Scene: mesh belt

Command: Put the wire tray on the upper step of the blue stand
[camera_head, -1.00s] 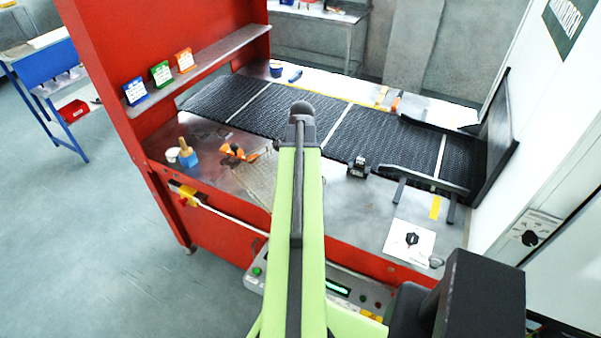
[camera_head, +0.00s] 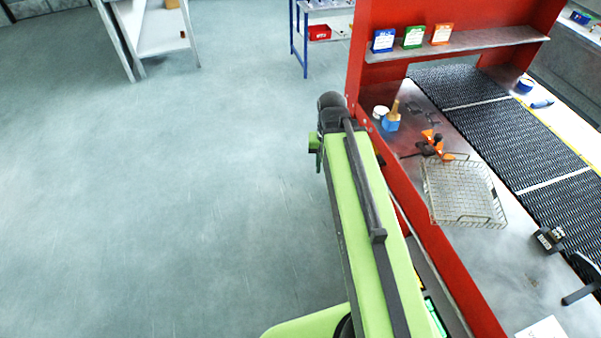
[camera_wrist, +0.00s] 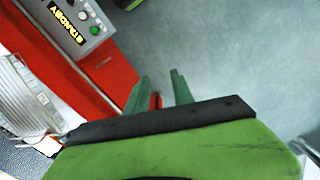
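The wire tray (camera_head: 462,192) is a shallow metal mesh basket with a looped handle at each end. It sits on the grey worktop of the red bench, right of my arm in the head view. What looks like part of its mesh shows at the left edge of the wrist view (camera_wrist: 22,88). My gripper (camera_wrist: 159,82) has its two green fingers apart, with nothing held between them. It is out over the floor beside the bench front, apart from the tray. A blue-framed stand (camera_head: 296,35) is partly visible at the top; its upper part is cut off.
A red shelf wall with several coloured boxes (camera_head: 412,37) rises behind the bench. An orange tool (camera_head: 432,142) and a blue pot with a brush (camera_head: 391,122) are near the tray. A black mesh belt (camera_head: 500,130) runs beyond. Floor at left (camera_head: 180,200) is clear.

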